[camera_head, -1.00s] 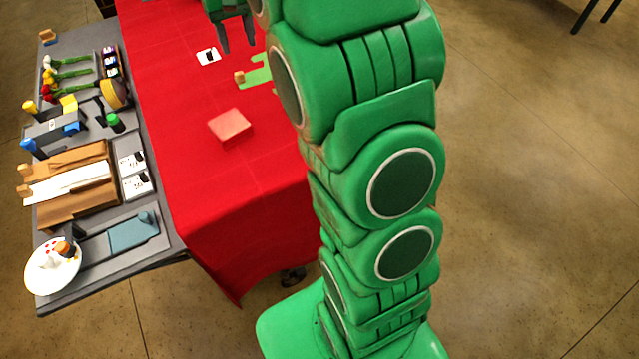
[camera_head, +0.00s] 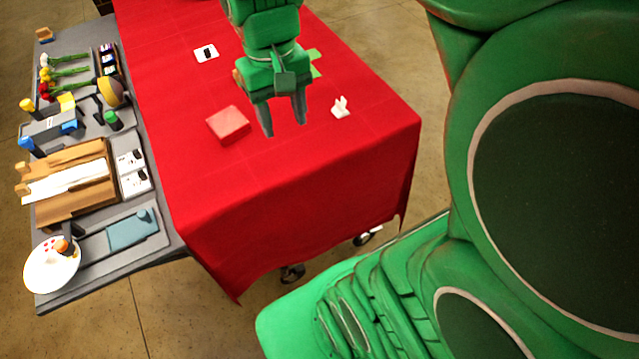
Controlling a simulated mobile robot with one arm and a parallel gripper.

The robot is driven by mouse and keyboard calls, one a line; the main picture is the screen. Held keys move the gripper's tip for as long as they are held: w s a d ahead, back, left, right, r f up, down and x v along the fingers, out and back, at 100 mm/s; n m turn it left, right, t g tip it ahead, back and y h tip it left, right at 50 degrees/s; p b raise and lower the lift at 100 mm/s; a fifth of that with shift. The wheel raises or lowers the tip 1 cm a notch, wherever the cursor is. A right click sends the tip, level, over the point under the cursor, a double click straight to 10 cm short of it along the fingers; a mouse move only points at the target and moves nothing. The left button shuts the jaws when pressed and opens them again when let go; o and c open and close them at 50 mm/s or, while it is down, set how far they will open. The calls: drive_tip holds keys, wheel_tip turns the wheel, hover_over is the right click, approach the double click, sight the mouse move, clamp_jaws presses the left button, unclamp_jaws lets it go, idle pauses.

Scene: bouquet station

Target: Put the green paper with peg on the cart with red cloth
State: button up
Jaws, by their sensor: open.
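The cart with red cloth (camera_head: 300,190) fills the middle of the view. A sheet of green paper (camera_head: 315,62) lies on the cloth, mostly hidden behind my gripper; only its right edge shows clearly. A small wooden peg (camera_head: 237,76) shows at the left of my gripper, on the side where the paper's left end is. My gripper (camera_head: 284,126) is open and empty, its two fingers pointing down over the cloth in front of the paper. I cannot tell its exact height above the cloth.
A light red block (camera_head: 228,125) lies left of my gripper, and a small white object (camera_head: 340,108) right. A white card (camera_head: 206,53) lies farther back. The crowded grey table (camera_head: 165,240) adjoins the cart on the left. The cloth's front half is clear.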

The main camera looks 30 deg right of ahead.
drive_tip(key=s+f, duration=0.3)
drive_tip(key=s, duration=1)
drive_tip(key=shift+f, duration=0.2)
drive_tip(key=shift+o, duration=0.3)
drive_tip(key=shift+a, duration=0.15)
